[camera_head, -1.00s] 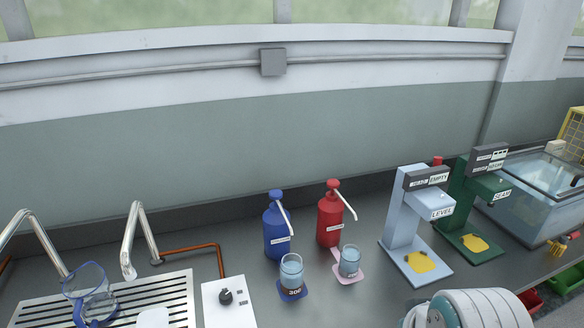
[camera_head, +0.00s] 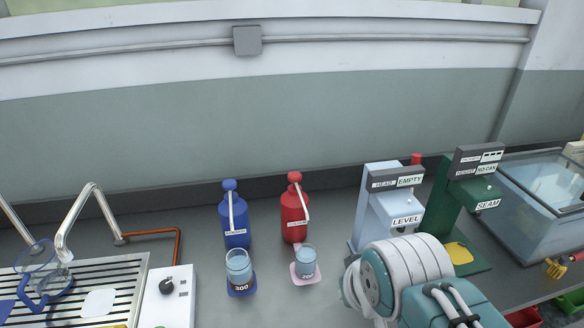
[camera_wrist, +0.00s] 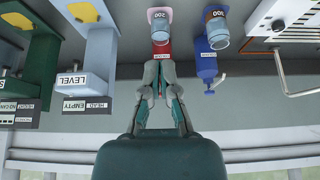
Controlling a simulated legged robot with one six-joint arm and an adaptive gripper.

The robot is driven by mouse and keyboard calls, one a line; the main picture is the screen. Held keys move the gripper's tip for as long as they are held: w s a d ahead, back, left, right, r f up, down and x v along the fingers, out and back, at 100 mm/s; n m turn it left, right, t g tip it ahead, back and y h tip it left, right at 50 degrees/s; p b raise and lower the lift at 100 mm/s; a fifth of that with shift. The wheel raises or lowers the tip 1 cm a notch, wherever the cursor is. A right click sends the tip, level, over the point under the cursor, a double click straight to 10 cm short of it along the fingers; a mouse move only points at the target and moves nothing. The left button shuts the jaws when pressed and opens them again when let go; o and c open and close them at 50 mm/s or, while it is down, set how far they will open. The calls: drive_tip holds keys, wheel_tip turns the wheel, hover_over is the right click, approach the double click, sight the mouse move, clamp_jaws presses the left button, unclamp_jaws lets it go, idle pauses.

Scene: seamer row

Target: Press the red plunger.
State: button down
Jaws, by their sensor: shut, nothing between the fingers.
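The red pump bottle (camera_head: 294,222) stands upright on the counter against the back wall, with its red plunger head (camera_head: 294,177) on top and a pale spout pointing to the front right. In the wrist view, which is upside down, part of the red bottle (camera_wrist: 162,48) shows beyond my fingertips, and its plunger head is hidden behind my fingers. My gripper (camera_wrist: 160,70) is shut and empty, lined up with the bottle in that view. I cannot tell whether it touches the bottle. In the head view only my arm shows, at the lower right, and the gripper is out of sight.
A blue pump bottle (camera_head: 235,222) stands left of the red one. Glasses stand on a blue pad (camera_head: 240,289) and a pink pad (camera_head: 304,279) in front. The light blue machine (camera_head: 370,225) and green machine (camera_head: 440,215) stand right. A drainer (camera_head: 110,285) lies left.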

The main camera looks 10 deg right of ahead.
drive_tip(key=w+r, duration=0.6)
drive_tip(key=w, duration=0.2)
wheel_tip(320, 180, up, 3)
drive_tip(key=g, duration=0.2)
hover_over(294, 174)
drive_tip(key=s, duration=0.3)
drive_tip(key=shift+s+a+r, duration=0.1)
drive_tip(key=shift+s+r, duration=0.05)
drive_tip(key=shift+s, duration=0.1)
drive_tip(key=x, duration=0.8)
drive_tip(key=s+x, duration=0.1)
drive_tip(key=x, duration=0.4)
drive_tip(key=shift+s, duration=0.1)
drive_tip(key=shift+f, duration=0.65)
